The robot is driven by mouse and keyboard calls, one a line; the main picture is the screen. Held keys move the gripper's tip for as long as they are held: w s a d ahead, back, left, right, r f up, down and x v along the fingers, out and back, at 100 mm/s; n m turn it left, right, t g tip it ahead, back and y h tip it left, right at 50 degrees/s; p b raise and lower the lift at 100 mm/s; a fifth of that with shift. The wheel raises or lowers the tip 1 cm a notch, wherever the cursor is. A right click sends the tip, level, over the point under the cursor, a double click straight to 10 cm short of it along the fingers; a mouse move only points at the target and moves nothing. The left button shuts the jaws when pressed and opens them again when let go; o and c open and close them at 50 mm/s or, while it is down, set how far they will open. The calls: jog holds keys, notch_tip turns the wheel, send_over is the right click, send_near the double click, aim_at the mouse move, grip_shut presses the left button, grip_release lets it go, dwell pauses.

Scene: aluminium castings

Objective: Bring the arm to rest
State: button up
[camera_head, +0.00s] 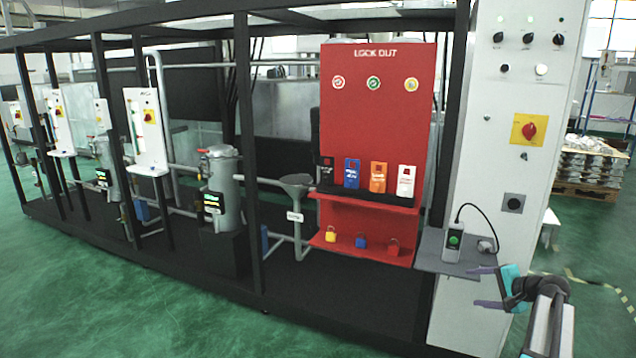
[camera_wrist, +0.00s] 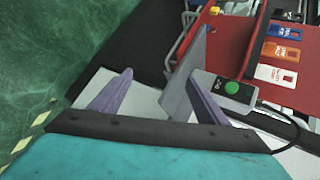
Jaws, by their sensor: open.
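My gripper (camera_head: 487,287) is open and empty at the lower right of the head view, beside the white control cabinet (camera_head: 505,180). Its two purple fingers stand apart, and in the wrist view my gripper (camera_wrist: 155,95) has nothing between its fingers. A grey shelf (camera_head: 432,256) is close by, above and to the left of the fingers. A grey box with a green button (camera_head: 454,240) stands on that shelf with a black cable. The green-button box also shows in the wrist view (camera_wrist: 222,90), behind the right finger. I cannot tell whether the finger touches the shelf.
A red lockout board (camera_head: 375,120) holds blue, orange and white tags (camera_head: 378,177) on its upper shelf. Several padlocks (camera_head: 361,241) sit on the lower shelf. A dark frame with grey canisters (camera_head: 221,190) runs left. The green floor (camera_head: 120,310) in front is clear.

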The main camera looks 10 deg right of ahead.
jog(key=s+a+f+n+g+y, duration=0.1)
jog(key=s+a+f+n+g, duration=0.15)
jog(key=a+f, duration=0.8)
jog(key=s+a+f+n+g, duration=0.2)
jog(key=a+f+g, duration=0.1)
jog(key=a+f, duration=0.8)
jog(key=s+a+f+n+g+y, duration=0.1)
jog(key=s+a+f+n+g, duration=0.15)
jog(key=a+f, duration=0.85)
jog(key=s+a+f+n+g+h, duration=0.1)
jog(key=s+a+f+n+g, duration=0.2)
jog(key=s+a, duration=0.4)
jog(key=s+a+f+n+g, duration=0.1)
jog(key=s+a+f+g, duration=0.1)
jog(key=s+a+f, duration=0.45)
jog(key=s+a+f+n+g+h, duration=0.1)
jog(key=s+a+n, duration=0.1)
jog(key=s, duration=0.6)
jog(key=s+a+f+n+g+h, duration=0.1)
jog(key=s+a+n+g+h, duration=0.1)
jog(key=s, duration=0.7)
jog(key=shift+s+a+f+n+g, duration=0.25)
jog(key=shift+a+f+n+g, duration=0.1)
jog(key=shift+a+n, duration=0.25)
